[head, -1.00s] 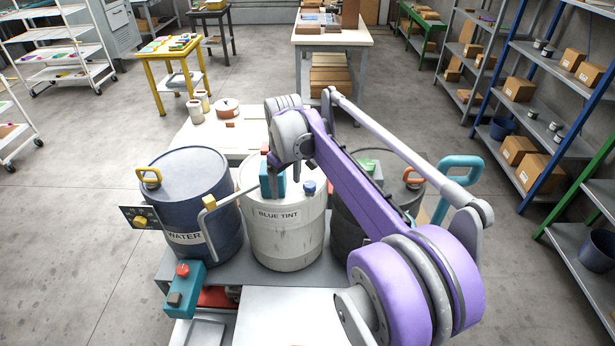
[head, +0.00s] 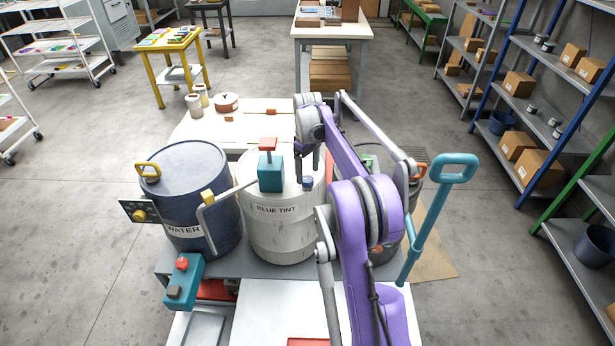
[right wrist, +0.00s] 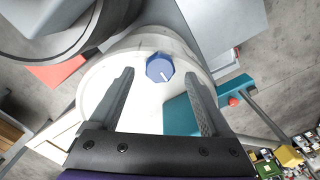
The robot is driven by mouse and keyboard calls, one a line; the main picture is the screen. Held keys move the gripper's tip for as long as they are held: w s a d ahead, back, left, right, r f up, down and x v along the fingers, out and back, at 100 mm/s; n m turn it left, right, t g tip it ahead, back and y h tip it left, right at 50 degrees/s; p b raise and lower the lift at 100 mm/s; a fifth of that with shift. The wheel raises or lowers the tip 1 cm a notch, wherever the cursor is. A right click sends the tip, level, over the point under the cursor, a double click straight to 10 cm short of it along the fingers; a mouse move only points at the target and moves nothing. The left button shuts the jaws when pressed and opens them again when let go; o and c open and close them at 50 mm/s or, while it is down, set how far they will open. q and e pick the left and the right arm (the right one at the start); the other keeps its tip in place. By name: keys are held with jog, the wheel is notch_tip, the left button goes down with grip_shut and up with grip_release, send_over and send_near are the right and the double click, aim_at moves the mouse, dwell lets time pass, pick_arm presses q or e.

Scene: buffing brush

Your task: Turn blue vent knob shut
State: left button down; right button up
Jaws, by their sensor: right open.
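The blue vent knob (head: 308,183) sits on the lid of the white drum labelled BLUE TINT (head: 277,232). In the right wrist view the knob (right wrist: 159,67) is a round, faceted blue cap with a white pointer line, on the white drum top (right wrist: 140,95). My right gripper (head: 307,178) is above the drum lid, close to the knob. In the right wrist view the gripper (right wrist: 162,85) is open, its two dark fingers on either side of the knob in the picture. Nothing is between the fingers, and contact is not visible. My left gripper is not in view.
A teal box with a red top (head: 270,172) stands on the drum lid beside the knob. A blue WATER drum (head: 190,205) stands to the left, a dark drum to the right partly behind my arm. A teal-handled tool (head: 431,215) leans at the right.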

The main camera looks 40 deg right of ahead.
aim_at(307, 181)
jog(key=shift+f, duration=1.35)
grip_shut()
